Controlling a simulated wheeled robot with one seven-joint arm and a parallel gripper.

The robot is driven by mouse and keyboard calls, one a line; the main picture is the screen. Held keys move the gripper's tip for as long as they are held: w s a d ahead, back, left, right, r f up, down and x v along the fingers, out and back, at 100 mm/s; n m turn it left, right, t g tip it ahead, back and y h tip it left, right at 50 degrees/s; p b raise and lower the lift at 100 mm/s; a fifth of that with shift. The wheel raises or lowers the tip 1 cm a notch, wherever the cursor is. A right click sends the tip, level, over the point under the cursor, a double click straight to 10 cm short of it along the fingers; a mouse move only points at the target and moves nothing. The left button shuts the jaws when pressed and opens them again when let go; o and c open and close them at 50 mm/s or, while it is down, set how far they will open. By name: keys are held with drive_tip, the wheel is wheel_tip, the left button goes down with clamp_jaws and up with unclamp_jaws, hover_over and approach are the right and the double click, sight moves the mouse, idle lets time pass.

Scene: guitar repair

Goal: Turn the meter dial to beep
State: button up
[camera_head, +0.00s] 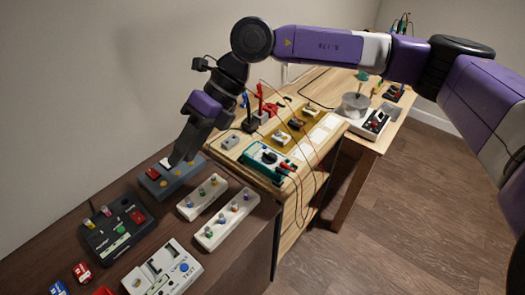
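A teal-edged meter (261,164) lies on the light wooden bench at the middle, with a dark round dial (269,157) on its face. The dial's pointer and markings are too small to read. Red plugs (286,166) sit at its right end, with thin leads arching from there. My gripper (176,160) points down at the left, over a grey box (168,178) on the dark table. It is well left of the meter and apart from it. Its fingertips are small and dark, so I cannot tell their opening or any contact with the box.
The dark table (235,268) also holds two white knob strips (203,196), a black pedal box (117,225) and a white tester (163,268). Red and blue clamps (261,108) stand behind the meter. A second bench (364,139) carries a pot-topped device (355,103).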

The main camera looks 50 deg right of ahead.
sight(273, 157)
drive_tip(key=s+d+f+h, duration=0.1)
drive_tip(key=d+f+h, duration=0.1)
drive_tip(key=d, duration=0.5)
drive_tip(key=s+d+f+m+g+h, duration=0.1)
drive_tip(key=d+f+h, duration=0.1)
drive_tip(key=d, duration=0.6)
drive_tip(key=s+d+f+m+g+h, duration=0.1)
drive_tip(key=s+d+f+h, duration=0.1)
drive_tip(key=d, duration=0.5)
drive_tip(key=shift+s+d+f+h, duration=0.1)
drive_tip(key=shift+d+f+h, duration=0.15)
drive_tip(key=shift+f+h, duration=0.55)
drive_tip(key=shift+s+d+r, duration=0.1)
drive_tip(key=shift+s+d, duration=0.05)
drive_tip(key=shift+s, duration=0.1)
drive_tip(key=shift+m, duration=0.3)
drive_tip(key=shift+f+p, duration=0.6)
drive_tip(key=shift+f, duration=3.25)
clamp_jaws()
